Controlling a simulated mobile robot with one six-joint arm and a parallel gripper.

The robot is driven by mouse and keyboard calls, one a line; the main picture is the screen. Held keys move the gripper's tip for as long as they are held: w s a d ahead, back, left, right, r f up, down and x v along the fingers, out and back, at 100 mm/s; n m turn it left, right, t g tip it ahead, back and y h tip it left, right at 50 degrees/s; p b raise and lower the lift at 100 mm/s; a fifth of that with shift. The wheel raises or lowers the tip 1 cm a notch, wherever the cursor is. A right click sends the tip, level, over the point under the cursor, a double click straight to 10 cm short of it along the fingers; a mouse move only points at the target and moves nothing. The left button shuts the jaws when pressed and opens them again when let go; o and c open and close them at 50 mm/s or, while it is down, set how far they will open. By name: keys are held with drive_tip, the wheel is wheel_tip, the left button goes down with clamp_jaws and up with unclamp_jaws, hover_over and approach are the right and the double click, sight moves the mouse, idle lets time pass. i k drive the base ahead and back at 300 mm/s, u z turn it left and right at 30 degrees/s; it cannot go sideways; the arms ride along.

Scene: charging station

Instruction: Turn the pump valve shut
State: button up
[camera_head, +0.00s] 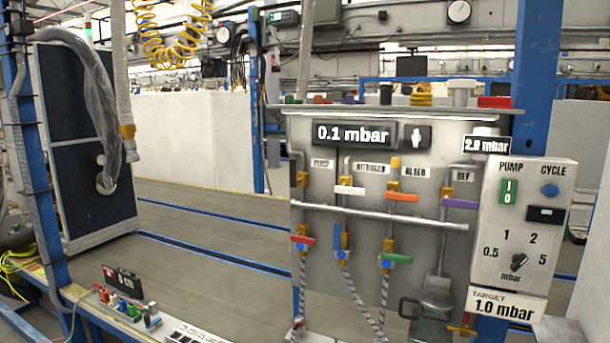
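The grey valve panel (330,265) stands right of centre. Under its PUMP label (322,163) at the upper left is a yellow-bodied valve (302,179). A dark handle seems to stand along its left side, but it is too small to tell its position. White (350,190), orange (402,197) and purple (460,203) handles lie crosswise under NITROGEN, BLEED and REF. A lower row has a red handle (303,240) and a green handle (396,258). The display (354,134) reads 0.1 mbar. My gripper is not in view.
A control box (520,225) with PUMP and CYCLE buttons and a mbar dial stands right of the panel, above a 1.0 mbar target label (507,304). Braided hoses hang below the panel. A blue post (536,70) rises behind. The grey surface (200,240) at left is mostly clear.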

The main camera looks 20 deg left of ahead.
sight(294, 181)
drive_tip(key=u, duration=1.25)
drive_tip(key=k, duration=0.9)
drive_tip(key=z, duration=0.15)
drive_tip(key=i, duration=0.85)
drive_tip(key=z, duration=0.3)
drive_tip(key=k, duration=0.25)
drive_tip(key=u, duration=0.6)
drive_tip(key=i, duration=1.05)
drive_tip(key=z, duration=0.35)
